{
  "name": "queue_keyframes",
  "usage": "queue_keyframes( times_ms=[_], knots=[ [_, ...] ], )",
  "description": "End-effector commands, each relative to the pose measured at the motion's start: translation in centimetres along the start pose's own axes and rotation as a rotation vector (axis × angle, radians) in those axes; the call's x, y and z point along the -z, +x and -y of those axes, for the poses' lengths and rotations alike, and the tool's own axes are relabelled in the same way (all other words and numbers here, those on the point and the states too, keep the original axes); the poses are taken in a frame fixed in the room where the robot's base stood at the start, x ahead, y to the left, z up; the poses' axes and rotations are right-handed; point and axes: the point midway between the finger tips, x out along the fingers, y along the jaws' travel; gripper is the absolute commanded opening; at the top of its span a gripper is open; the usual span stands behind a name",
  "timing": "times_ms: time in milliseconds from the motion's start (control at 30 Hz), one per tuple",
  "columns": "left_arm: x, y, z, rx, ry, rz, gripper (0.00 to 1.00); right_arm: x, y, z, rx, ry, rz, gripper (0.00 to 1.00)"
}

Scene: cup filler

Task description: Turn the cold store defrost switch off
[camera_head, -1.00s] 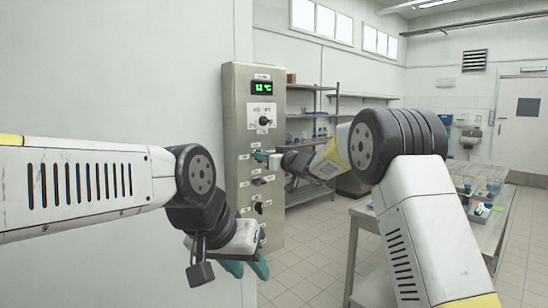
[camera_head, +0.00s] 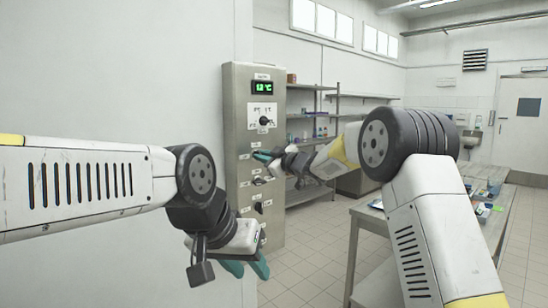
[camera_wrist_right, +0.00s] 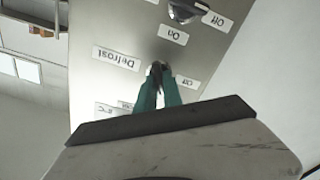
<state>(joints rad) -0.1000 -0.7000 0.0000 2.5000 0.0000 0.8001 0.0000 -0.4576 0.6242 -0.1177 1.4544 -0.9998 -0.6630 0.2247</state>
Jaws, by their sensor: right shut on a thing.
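The steel control panel (camera_head: 239,150) stands against the wall in the head view, with a green display and several knobs. In the right wrist view, which is upside down, the Defrost label (camera_wrist_right: 117,58) sits beside the defrost switch (camera_wrist_right: 157,69). An On label and an Off label lie on either side of the switch. My right gripper (camera_wrist_right: 160,78) is shut on the switch, and its teal fingers mostly hide it, so its exact angle is unclear. The right gripper also shows at the panel in the head view (camera_head: 262,157). My left gripper (camera_head: 246,269) is open and empty, low in front of the panel.
Another dark knob (camera_wrist_right: 185,11) with its own Off label is close to my right fingers. A steel table (camera_head: 480,235) with small items stands at the right. The floor between is clear.

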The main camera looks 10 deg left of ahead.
Motion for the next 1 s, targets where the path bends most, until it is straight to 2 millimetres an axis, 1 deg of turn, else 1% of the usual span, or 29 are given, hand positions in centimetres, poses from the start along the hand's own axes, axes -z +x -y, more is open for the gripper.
queue_keyframes(
  times_ms=[700, 1000],
  knots=[
    [0.00, 0.00, 0.00, 0.000, 0.000, 0.000, 0.36, -0.26, -0.02, 0.37, 0.002, -0.671, 0.003, 0.00],
    [0.00, 0.00, 0.00, 0.000, 0.000, 0.000, 0.36, -0.37, -0.02, 0.44, 0.002, -0.886, 0.003, 0.00]
  ],
)
